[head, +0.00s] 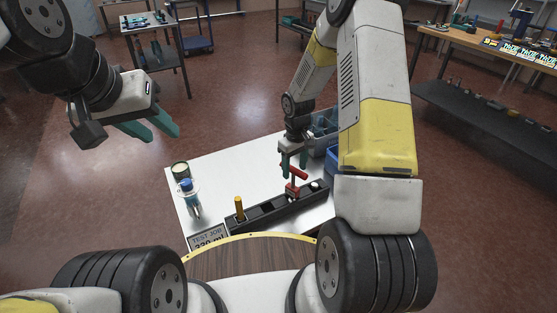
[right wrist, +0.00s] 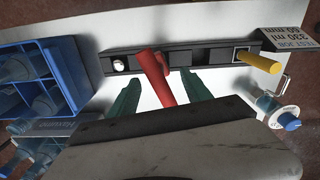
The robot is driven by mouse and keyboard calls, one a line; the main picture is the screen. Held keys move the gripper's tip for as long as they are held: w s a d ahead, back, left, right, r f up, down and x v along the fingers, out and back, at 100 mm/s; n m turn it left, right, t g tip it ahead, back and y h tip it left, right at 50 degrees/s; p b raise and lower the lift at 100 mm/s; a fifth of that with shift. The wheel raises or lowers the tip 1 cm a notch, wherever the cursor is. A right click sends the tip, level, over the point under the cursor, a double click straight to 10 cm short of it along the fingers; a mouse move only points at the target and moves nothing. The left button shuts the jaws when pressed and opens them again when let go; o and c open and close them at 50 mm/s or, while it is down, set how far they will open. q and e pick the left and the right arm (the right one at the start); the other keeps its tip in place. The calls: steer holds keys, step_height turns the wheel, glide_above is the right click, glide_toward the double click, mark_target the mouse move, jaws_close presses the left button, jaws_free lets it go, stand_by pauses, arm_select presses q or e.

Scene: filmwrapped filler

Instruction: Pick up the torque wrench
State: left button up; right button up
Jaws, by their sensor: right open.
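A red-handled tool (head: 295,174) stands in a slot of a long black rack (head: 262,212) on the white table; I take it for the torque wrench, though its full shape is not clear. In the right wrist view the red tool (right wrist: 160,75) lies between the green fingers of my right gripper (right wrist: 162,80), with gaps on both sides. In the head view my right gripper (head: 293,170) is open above the rack, at the tool's upper end. My left gripper (head: 163,136) is open and empty, off to the left above the floor.
A yellow-handled tool (head: 239,207) stands at the rack's left end. A blue bin (right wrist: 70,70) of bottles sits beside the rack. The table between jar and rack is clear.

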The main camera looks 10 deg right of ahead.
mark_target(293, 187)
steer(key=shift+w+a+f, duration=0.1)
steer(key=shift+w+f, duration=0.05)
steer(key=shift+f, duration=0.3)
steer(key=f, duration=0.7)
steer(key=shift+w+f, duration=0.2)
steer(key=shift+f, duration=0.1)
jaws_close()
